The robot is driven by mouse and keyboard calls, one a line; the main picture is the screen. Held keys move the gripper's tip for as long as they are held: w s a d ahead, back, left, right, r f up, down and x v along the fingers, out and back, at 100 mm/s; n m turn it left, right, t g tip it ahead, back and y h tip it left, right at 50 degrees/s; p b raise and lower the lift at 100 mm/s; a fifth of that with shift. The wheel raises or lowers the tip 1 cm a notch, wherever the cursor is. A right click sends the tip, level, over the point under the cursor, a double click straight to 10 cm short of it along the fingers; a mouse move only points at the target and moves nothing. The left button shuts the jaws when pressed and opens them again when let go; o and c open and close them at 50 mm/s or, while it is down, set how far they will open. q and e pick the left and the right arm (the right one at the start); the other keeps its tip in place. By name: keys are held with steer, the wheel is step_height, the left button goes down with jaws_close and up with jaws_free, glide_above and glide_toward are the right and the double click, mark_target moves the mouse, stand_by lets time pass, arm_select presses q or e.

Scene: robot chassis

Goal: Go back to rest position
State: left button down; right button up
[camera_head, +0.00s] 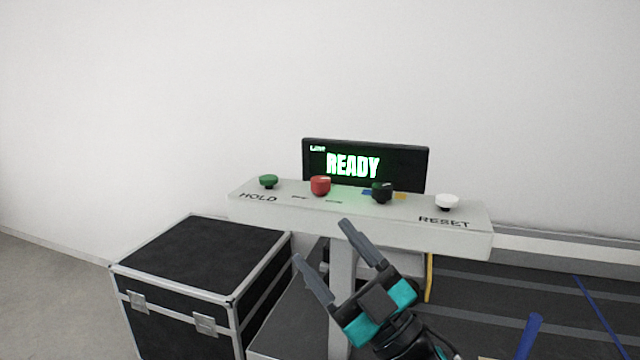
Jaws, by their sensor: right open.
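My right gripper (322,260) shows at the lower middle, black with teal parts and two grey fingers. Its fingers are spread apart with nothing between them, pointing up and left. It appears in front of the post and lower edge of a pale control panel (360,225). The panel carries a green button (268,181), a red knob (320,186), a black knob (382,192) and a white button (447,202). The words HOLD and RESET are printed on it. A black screen (415,170) behind it reads READY in green. My left gripper is not in view.
A black case (190,260) with metal edges stands on the floor left of the panel. Blue bars (530,335) show at the lower right, in front of a dark striped surface (480,290). A white wall (150,90) closes off the back. Grey floor (50,290) is clear at far left.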

steer(key=s+d+f+m+h+p, duration=0.1)
steer(key=d+f+m+h, duration=0.3)
steer(key=f, duration=0.3)
steer(key=s+d+f+m+h, duration=0.25)
steer(key=f+m+h, duration=0.2)
steer(key=f, duration=0.25)
steer(key=d+f+m+h+p, duration=0.1)
steer(key=d+f+m+h, duration=0.25)
steer(key=f+h, duration=0.3)
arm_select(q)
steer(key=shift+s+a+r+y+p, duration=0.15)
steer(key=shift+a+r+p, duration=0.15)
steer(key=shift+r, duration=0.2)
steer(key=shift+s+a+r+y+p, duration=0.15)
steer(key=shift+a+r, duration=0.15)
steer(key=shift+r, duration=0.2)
arm_select(e)
steer(key=s+d+f+m+g+h, duration=0.1)
steer(key=s+d+f+g, duration=0.1)
steer(key=s+f, duration=0.4)
steer(key=s+d+f+m+g+h, duration=0.1)
steer(key=s+d+f+g, duration=0.2)
steer(key=s+f, duration=0.4)
steer(key=shift+d+f, duration=0.5)
steer(key=shift+d, duration=0.05)
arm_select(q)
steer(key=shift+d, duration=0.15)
arm_select(e)
steer(key=shift+s, duration=0.1)
